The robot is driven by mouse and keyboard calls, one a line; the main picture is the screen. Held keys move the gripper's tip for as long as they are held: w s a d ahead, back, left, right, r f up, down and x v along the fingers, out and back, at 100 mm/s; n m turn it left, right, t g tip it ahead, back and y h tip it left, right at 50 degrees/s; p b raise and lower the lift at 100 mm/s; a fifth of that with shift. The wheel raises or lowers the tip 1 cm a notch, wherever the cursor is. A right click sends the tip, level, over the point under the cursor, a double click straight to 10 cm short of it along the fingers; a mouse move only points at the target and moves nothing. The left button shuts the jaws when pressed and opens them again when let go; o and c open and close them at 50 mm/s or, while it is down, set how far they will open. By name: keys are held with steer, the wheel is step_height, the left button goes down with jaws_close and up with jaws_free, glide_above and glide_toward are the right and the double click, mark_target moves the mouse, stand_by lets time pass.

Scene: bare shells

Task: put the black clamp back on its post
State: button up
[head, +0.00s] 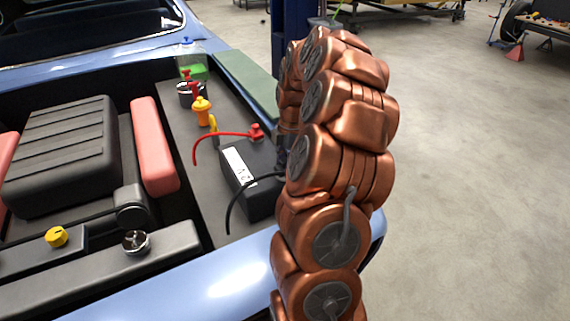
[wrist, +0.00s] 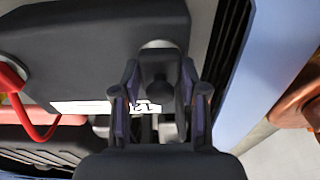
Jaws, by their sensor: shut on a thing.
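The black clamp (wrist: 158,88) is a dark piece between the two fingers of my gripper (wrist: 160,78) in the wrist view. My gripper is shut on it, over the edge of the black battery (wrist: 80,40). A pale, round metal piece, apparently the post (wrist: 158,44), shows just beyond the clamp. I cannot tell whether the clamp touches it. In the head view the battery (head: 262,200) stands in the bay, with the black cable (head: 232,205) arching towards its right side. My arm hides the clamp and the post there.
A red clamp (head: 257,131) with a red cable (head: 222,134) sits at the battery's far end. A yellow-orange filler (head: 202,112) and a green-filled bottle (head: 191,68) stand behind. The blue car body (head: 225,285) edges the bay. Open floor lies to the right.

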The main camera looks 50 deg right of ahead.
steer(key=o, duration=1.2)
steer(key=o, duration=0.5)
steer(key=shift+r, duration=0.1)
steer(key=shift+r+p, duration=0.55)
steer(key=shift+r, duration=2.85)
steer(key=shift+c, duration=0.4)
jaws_close()
